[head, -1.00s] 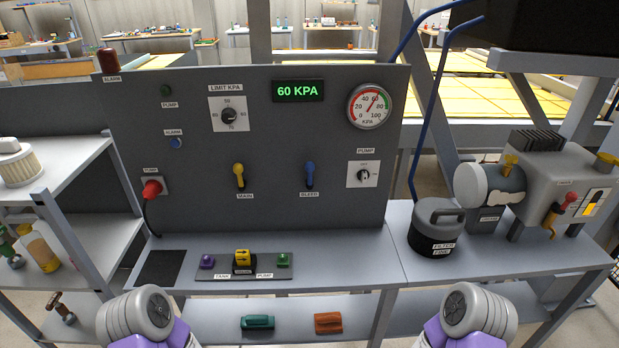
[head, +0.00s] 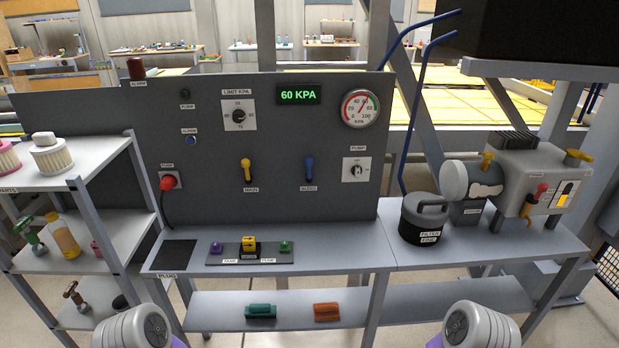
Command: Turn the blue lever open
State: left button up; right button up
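The blue lever (head: 309,168) is on the grey upright panel, right of the yellow lever (head: 246,169). Its handle hangs roughly straight down above a small label that seems to read BLEED. The display (head: 298,95) above it reads 60 KPA, and the round gauge (head: 361,108) is at the upper right. Nothing touches the blue lever. Parts of my two arms show at the bottom left and bottom right edges, well below and in front of the panel. Neither gripper's fingers are in the picture.
A bench (head: 340,256) runs below the panel, with a valve block (head: 249,246) at its left. A dark filter canister (head: 424,217) and a grey pump (head: 540,178) stand to the right. A parts shelf (head: 100,178) is at the left. The space before the blue lever is clear.

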aim_at(308, 161)
jog(key=u, duration=0.95)
jog(key=i, duration=0.8)
jog(key=z, duration=0.4)
